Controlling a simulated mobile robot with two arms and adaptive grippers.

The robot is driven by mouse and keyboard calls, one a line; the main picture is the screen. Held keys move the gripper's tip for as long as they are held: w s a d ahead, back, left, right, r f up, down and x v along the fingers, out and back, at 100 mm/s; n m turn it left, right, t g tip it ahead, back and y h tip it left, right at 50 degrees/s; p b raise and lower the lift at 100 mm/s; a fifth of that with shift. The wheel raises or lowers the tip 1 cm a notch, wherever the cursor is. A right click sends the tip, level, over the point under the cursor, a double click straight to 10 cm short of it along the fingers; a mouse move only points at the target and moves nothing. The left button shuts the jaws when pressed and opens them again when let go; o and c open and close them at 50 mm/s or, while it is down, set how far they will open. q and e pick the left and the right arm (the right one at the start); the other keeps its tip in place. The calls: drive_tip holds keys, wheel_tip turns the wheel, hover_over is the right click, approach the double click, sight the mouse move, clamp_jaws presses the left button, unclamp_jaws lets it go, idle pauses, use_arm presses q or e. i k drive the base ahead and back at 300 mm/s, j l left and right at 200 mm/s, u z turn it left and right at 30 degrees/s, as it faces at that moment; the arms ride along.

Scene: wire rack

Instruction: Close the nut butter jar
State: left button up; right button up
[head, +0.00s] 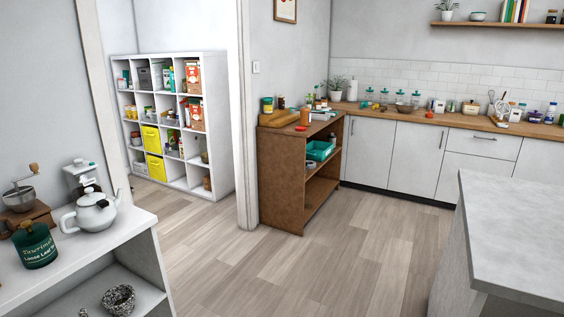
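I cannot make out for sure which thing is the nut butter jar. A small jar with a teal top (268,105) stands on the brown wooden shelf unit in the middle of the head view, too far off to read. Several jars with teal lids (384,97) stand on the back counter. Neither of my grippers shows in the head view.
The brown shelf unit (281,180) stands mid-room. A grey-topped island (515,235) is at the right. The wooden floor between is clear.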

sight(306, 111)
drive_tip(key=i+u, duration=0.15)
drive_tip(key=i, duration=3)
drive_tip(key=i+z, duration=0.1)
drive_tip(key=i, duration=1.05)
drive_tip(key=i+j+z, duration=0.25)
drive_tip(key=i, duration=0.3)
drive_tip(key=i+j+z, duration=0.15)
drive_tip(key=i+z, duration=0.15)
drive_tip(key=i, duration=0.25)
